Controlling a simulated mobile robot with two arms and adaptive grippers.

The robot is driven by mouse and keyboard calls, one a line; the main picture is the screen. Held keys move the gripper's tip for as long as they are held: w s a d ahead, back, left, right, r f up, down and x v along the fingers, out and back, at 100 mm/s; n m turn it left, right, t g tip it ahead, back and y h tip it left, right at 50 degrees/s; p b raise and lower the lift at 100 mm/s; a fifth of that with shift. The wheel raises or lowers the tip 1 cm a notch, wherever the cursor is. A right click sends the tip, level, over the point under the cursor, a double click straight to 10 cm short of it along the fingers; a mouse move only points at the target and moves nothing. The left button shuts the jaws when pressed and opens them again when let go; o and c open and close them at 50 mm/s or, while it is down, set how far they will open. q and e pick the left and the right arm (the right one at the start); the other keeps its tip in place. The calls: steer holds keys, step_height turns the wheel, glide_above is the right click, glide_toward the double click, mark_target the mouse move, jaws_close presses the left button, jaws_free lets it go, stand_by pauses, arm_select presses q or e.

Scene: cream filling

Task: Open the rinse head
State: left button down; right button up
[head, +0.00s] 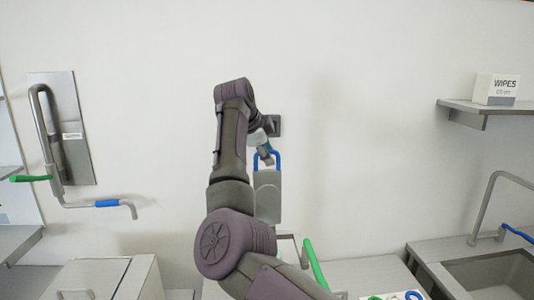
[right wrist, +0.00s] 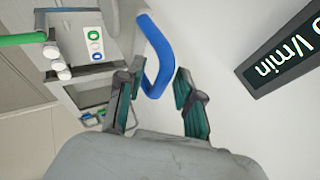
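A grey wall unit (head: 267,195) with a blue loop handle (head: 279,160) hangs in the middle of the head view. No label tells me it is the rinse head. My right gripper (head: 265,152) is at this handle, partly hidden by my own arm. In the right wrist view, my right gripper (right wrist: 155,84) is open, its teal-padded fingers apart. The blue handle (right wrist: 155,48) runs down between the fingertips, with a visible gap to the right finger. Contact with the left finger is unclear. My left gripper is not in view.
A dark display (right wrist: 285,55) reading "l/min" is at the right of the wrist view. A wall panel (head: 80,160) with a bent pipe is at left. A shelf (head: 495,107) with a wipes box (head: 497,88) and a sink (head: 490,275) are at right.

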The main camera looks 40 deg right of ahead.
steer(key=shift+a+r, duration=0.1)
steer(key=shift+r, duration=0.1)
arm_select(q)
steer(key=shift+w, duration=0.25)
arm_select(e)
steer(key=v, duration=1.1)
steer(key=shift+a+r, duration=0.2)
steer(key=shift+r, duration=0.05)
steer(key=shift+s, duration=0.15)
